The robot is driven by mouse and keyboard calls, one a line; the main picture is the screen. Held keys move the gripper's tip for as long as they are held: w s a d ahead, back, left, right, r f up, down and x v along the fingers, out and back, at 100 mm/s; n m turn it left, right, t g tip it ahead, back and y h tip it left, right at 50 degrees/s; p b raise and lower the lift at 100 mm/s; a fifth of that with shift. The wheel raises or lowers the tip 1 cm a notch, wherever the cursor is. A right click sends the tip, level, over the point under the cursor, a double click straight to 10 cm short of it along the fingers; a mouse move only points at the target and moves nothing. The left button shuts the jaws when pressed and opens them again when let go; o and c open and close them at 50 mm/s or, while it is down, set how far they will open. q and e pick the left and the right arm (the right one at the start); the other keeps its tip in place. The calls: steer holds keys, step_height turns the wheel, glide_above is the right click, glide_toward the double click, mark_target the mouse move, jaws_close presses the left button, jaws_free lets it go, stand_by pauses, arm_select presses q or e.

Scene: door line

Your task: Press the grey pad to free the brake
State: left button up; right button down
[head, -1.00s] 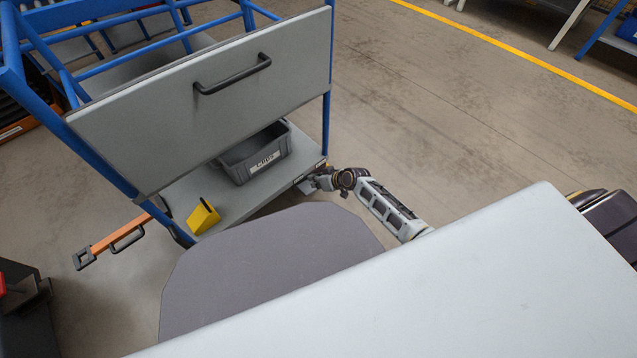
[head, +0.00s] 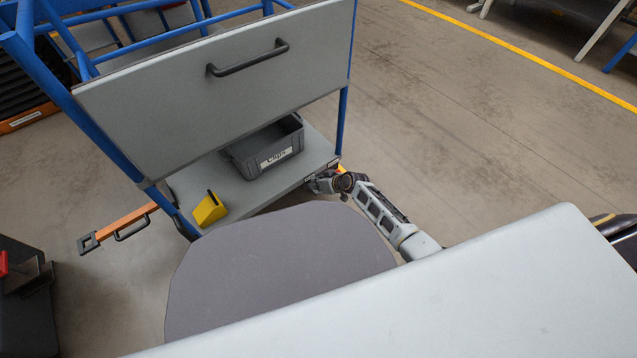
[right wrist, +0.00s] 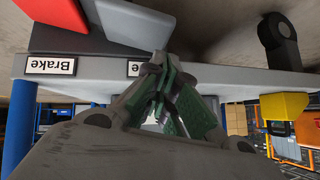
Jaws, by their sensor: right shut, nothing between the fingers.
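The grey pad (right wrist: 128,22) is at the top of the right wrist view, beside a red pad (right wrist: 55,12). Both are on the edge of the cart's lower shelf (right wrist: 205,82), with a label reading "Brake" (right wrist: 50,65), upside down. A second label is partly covered by my fingers. My right gripper (right wrist: 162,62) is shut and empty, its tips overlapping the grey pad's edge; I cannot tell whether they touch. In the head view, my right gripper (head: 318,183) is at the lower shelf's right front corner, where the grey pad cannot be made out. My left gripper is out of view.
The blue-framed cart has a grey front panel (head: 220,92) with a black handle. A grey bin (head: 264,148) and a yellow holder (head: 209,209) are on its lower shelf. An orange bar (head: 120,223) sticks out left. Open floor (head: 460,140) lies right.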

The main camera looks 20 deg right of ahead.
steer(key=shift+a+f, duration=0.1)
steer(key=shift+f, duration=0.5)
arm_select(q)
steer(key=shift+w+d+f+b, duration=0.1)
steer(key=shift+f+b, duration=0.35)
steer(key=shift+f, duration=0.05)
arm_select(e)
steer(key=shift+a+f, duration=0.1)
steer(key=shift+f, duration=0.25)
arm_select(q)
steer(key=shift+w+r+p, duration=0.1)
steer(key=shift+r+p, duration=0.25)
arm_select(e)
steer(key=shift+s, duration=0.1)
steer(key=shift+s+a+p, duration=0.1)
steer(key=shift+a+p, duration=0.05)
steer(key=shift+p, duration=0.25)
steer(key=shift+f+h, duration=0.15)
steer(key=shift+h, duration=0.15)
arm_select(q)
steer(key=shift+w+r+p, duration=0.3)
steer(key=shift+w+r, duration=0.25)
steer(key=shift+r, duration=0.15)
